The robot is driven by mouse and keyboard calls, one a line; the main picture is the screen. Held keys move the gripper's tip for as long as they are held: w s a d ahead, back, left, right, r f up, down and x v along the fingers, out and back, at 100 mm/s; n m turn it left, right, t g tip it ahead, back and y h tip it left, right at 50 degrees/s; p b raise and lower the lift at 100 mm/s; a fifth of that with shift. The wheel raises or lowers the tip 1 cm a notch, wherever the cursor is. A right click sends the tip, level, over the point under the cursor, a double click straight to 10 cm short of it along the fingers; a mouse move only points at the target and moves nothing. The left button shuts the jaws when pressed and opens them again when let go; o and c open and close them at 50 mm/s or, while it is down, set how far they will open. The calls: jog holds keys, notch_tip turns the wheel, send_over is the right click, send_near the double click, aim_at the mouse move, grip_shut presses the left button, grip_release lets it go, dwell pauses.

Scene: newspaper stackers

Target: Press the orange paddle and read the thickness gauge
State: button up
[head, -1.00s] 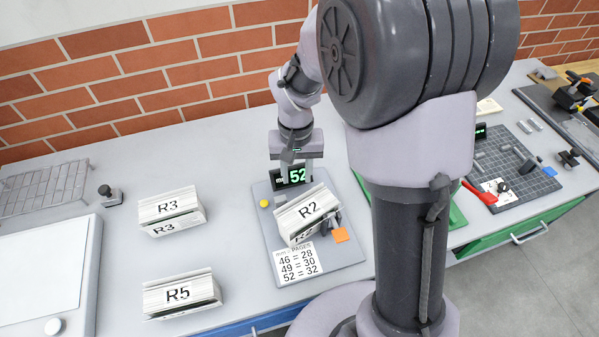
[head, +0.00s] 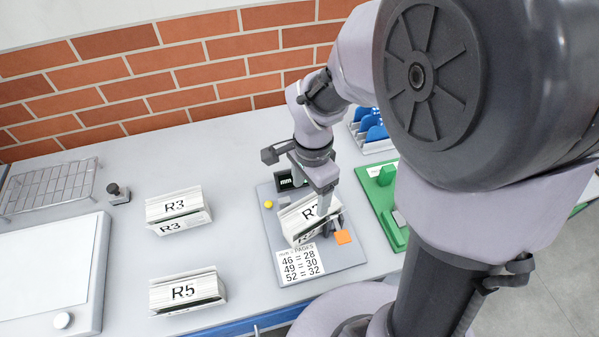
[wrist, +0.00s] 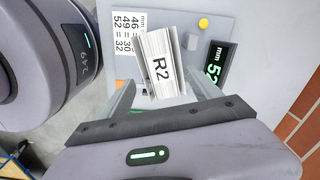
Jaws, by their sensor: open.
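The white bundle R2 (head: 296,221) sits tilted on the gauge. The dark gauge display (head: 285,182) shows "mm" in the head view, its digits hidden by my gripper; the wrist view shows green "52" on the display (wrist: 213,68). My gripper (head: 326,215) is open above R2's right part, near the paddle. Its fingers straddle R2 in the wrist view; contact cannot be told.
A card (head: 302,264) on the plate reads 46=28, 49=30, 52=32. A yellow button (head: 268,204) is at the plate's left. Bundles R3 (head: 178,211) and R5 (head: 187,291) stand left. A green tray (head: 386,207) is right. Bare table lies between R3 and the plate.

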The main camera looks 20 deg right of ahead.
aim_at(309, 221)
notch_tip(309, 221, down, 14)
jog(key=b, duration=0.4)
jog(key=shift+r, duration=0.1)
grip_shut()
grip_release()
notch_tip(309, 221, up, 18)
jog(key=p, duration=0.5)
jog(key=shift+f+p, duration=0.25)
jog(key=shift+p, duration=0.1)
